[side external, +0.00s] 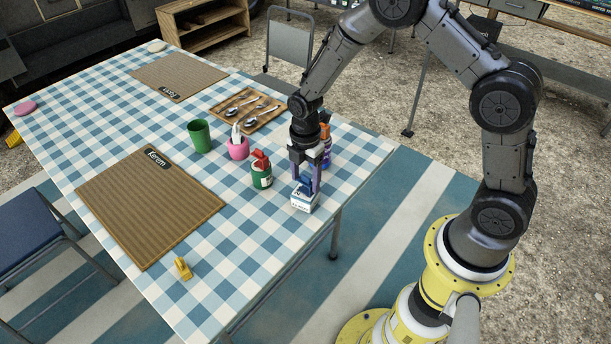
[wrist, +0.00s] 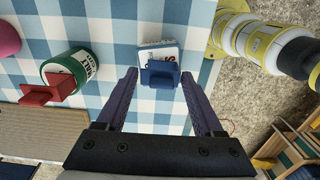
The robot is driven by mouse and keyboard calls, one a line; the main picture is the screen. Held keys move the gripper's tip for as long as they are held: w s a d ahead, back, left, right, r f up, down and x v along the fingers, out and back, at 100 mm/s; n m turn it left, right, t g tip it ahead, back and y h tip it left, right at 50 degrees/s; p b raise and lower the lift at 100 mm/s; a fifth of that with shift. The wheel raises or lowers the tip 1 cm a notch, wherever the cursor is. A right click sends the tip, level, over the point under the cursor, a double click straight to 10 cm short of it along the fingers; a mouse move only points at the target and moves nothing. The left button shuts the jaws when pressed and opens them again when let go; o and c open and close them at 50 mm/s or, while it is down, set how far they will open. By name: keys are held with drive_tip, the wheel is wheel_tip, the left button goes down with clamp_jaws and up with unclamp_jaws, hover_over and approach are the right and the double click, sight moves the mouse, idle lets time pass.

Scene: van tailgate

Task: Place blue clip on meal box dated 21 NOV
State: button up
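The blue clip (side external: 305,183) sits at the top of a small white and blue box (side external: 304,202) near the table's right edge. In the wrist view the blue clip (wrist: 161,74) covers part of the box (wrist: 158,53); the box's print is partly hidden and I cannot read a date. My gripper (side external: 305,187) points down over the box. In the wrist view my gripper (wrist: 159,77) is open, with one finger on each side of the clip and a visible gap to both. I cannot tell whether the clip is fastened to the box or just resting.
A green can (side external: 262,178) with a red clip (side external: 260,159) stands left of the box. A purple container with an orange clip (side external: 325,132) stands behind my gripper.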

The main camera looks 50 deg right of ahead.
drive_tip(key=shift+o, duration=1.1)
drive_tip(key=shift+r, duration=0.1)
wheel_tip(320, 180, up, 11)
wheel_tip(320, 180, up, 9)
drive_tip(key=m+t, duration=0.1)
drive_tip(key=m, duration=0.3)
hover_over(305, 176)
drive_tip(key=s, duration=0.5)
drive_tip(key=s+r+m+t, duration=0.2)
drive_tip(key=s+r+m, duration=0.1)
drive_tip(key=s+m, duration=0.4)
drive_tip(key=s+d+r+m+t, duration=0.1)
drive_tip(key=s+r+m+t, duration=0.1)
drive_tip(key=s+r+m, duration=0.2)
drive_tip(key=shift+s+m+t, duration=0.3)
drive_tip(key=shift+s+m, duration=1.2)
drive_tip(key=shift+s, duration=2.35)
